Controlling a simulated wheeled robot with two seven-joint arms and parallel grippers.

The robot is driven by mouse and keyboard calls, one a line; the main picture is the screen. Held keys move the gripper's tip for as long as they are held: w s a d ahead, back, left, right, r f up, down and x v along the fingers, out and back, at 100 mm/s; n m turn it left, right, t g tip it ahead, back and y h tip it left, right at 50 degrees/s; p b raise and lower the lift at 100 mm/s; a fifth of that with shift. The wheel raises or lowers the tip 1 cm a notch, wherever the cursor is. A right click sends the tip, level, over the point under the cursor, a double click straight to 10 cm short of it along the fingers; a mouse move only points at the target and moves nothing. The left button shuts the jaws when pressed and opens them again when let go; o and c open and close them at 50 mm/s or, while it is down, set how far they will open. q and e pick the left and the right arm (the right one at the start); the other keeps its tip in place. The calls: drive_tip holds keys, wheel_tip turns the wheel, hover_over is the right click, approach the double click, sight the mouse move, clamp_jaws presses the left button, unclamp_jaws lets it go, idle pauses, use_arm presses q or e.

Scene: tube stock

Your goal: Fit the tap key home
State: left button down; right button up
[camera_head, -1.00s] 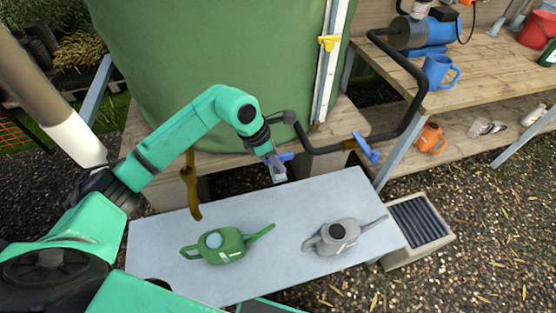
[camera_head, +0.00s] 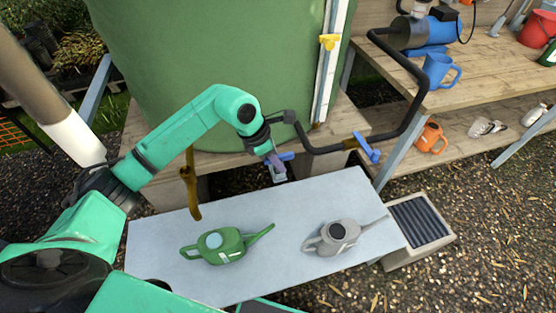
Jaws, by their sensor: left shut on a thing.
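My left gripper (camera_head: 279,177) points downward in front of the green tank, above the far edge of the grey bench. It is shut on a small blue piece (camera_head: 286,156), apparently the tap key, which is mostly hidden by the fingers. A brass tap pipe (camera_head: 191,185) hangs down in front of the tank, left of the gripper and apart from it. A blue lever (camera_head: 367,148) sits on a brass valve at the black pipe, right of the gripper. My right gripper is out of view.
A green watering can (camera_head: 226,246) and a grey watering can (camera_head: 331,238) stand on the grey bench (camera_head: 160,243). The green tank (camera_head: 210,60) rises behind. A black pipe (camera_head: 417,85) bends around at the right. A slatted drain box (camera_head: 420,222) stands right of the bench.

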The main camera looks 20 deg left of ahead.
use_arm(q)
drive_tip(key=shift+s+f+b, duration=0.2)
drive_tip(key=shift+f+b, duration=0.1)
drive_tip(key=shift+f, duration=0.15)
idle(0.5)
drive_tip(key=shift+f, duration=0.1)
idle(0.6)
idle(0.4)
drive_tip(key=c, duration=0.6)
unclamp_jaws()
drive_tip(key=shift+a, duration=0.1)
drive_tip(key=shift+c, duration=0.2)
drive_tip(key=b+v, duration=0.1)
drive_tip(key=v, duration=1.4)
drive_tip(key=shift+w+r, duration=0.2)
drive_tip(key=shift+w, duration=0.1)
